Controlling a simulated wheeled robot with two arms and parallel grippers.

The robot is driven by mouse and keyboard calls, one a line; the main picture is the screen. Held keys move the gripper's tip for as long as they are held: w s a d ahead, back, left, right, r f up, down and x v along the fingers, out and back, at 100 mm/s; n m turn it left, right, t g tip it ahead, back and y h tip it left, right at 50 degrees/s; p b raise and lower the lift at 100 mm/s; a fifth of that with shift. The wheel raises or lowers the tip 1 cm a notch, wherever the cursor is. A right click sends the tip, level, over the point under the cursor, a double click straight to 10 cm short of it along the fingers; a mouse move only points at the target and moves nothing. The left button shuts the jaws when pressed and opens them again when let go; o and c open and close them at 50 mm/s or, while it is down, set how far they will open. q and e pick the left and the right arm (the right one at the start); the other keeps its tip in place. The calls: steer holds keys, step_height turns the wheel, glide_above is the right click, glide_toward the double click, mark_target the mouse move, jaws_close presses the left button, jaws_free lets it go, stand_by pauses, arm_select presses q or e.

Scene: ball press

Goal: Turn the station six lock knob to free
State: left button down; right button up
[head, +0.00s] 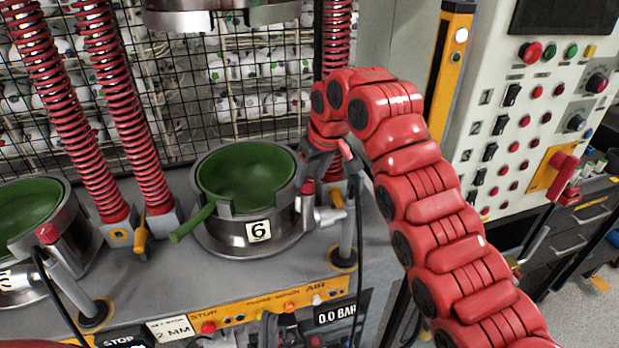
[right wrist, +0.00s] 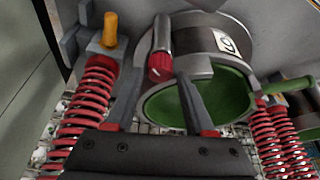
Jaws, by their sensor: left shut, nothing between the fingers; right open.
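Station six is a steel ring pot (head: 247,232) with a green bowl and handle and a "6" label; it also shows in the right wrist view (right wrist: 205,40). Its lock knob, a red cap on a grey stem, shows beside the pot's right side in the head view (head: 307,187) and between my fingers in the right wrist view (right wrist: 160,67). My right gripper (right wrist: 158,75) is open, one finger on each side of the knob; contact cannot be made out. Dark finger-like parts, apparently my left gripper (head: 272,328), show shut and empty at the bottom edge, partly cut off.
Another station with a green bowl (head: 28,208) and a red-capped knob (head: 46,233) stands at the left. Red spring columns (head: 122,130) flank the pots. An upper press part (head: 225,14) hangs above. A control panel (head: 535,120) stands right.

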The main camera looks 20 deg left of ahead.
steer(key=shift+x, duration=1)
steer(key=shift+c, duration=0.3)
jaws_close()
steer(key=shift+r, duration=0.1)
